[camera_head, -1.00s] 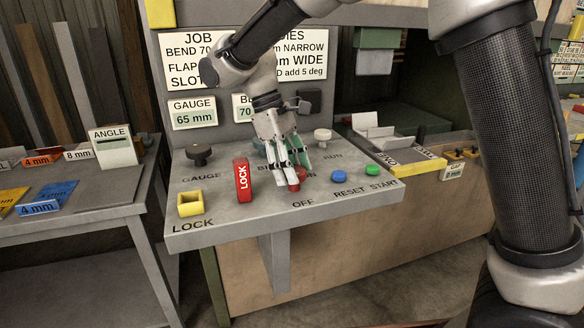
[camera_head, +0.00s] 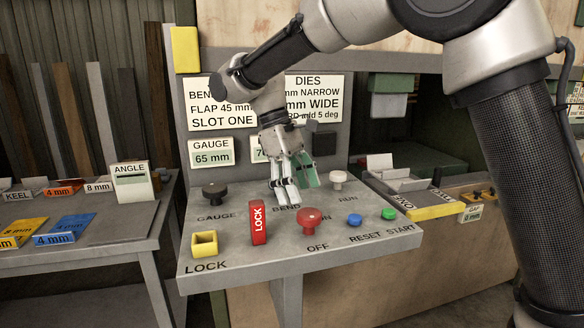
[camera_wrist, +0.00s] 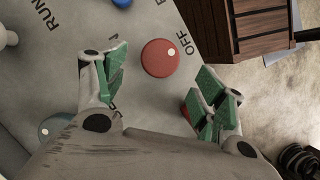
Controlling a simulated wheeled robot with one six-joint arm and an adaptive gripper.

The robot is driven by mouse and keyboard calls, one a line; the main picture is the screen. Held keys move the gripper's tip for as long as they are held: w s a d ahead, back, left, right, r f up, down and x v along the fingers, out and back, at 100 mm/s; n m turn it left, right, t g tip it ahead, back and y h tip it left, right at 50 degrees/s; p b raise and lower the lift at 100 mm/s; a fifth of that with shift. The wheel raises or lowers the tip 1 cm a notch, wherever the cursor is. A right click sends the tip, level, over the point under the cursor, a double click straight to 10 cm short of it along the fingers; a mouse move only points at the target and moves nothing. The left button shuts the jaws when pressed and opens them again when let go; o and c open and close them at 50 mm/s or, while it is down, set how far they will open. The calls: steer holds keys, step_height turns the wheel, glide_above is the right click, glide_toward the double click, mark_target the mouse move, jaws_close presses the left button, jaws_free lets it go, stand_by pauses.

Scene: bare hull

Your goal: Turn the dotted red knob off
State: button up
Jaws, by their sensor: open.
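The red knob (camera_head: 311,217) stands on the grey sloped panel (camera_head: 350,265), above the OFF label. In the wrist view the round red knob (camera_wrist: 158,63) shows one pale dot on its top, on the side toward the OFF letters. My gripper (camera_head: 284,192) is behind and left of the knob, over the BEND label, apart from it. In the wrist view my gripper (camera_wrist: 162,88) has its green-padded fingers spread wide, with nothing between them. The ON label is partly hidden by the knob in the head view.
The red LOCK lever (camera_head: 258,223) and yellow square socket (camera_head: 204,244) are left of the knob. Blue RESET (camera_head: 354,220) and green START (camera_head: 388,214) buttons are right. A black GAUGE knob (camera_head: 214,192) and pale RUN knob (camera_head: 337,179) stand farther back.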

steer(key=v, duration=0.6)
steer(key=shift+w+a+r, duration=0.1)
steer(key=shift+a, duration=0.05)
step_height(320, 180, down, 6)
steer(key=d+m+y, duration=0.1)
steer(key=d, duration=0.1)
steer(key=s+d+m+t+y, duration=0.1)
steer(key=s+d+m+t, duration=0.1)
steer(key=s+d, duration=0.4)
steer(key=s+d+r+m+t+y, duration=0.1)
steer(key=s+d+m, duration=0.4)
steer(key=d, duration=1.2)
steer(key=s+d+m+t, duration=0.3)
steer(key=s+d, duration=0.5)
steer(key=d, duration=0.4)
steer(key=shift+s+d+r+m+t+y, duration=0.15)
steer(key=shift+r+m+t+y, duration=0.15)
steer(key=shift+m+y, duration=0.15)
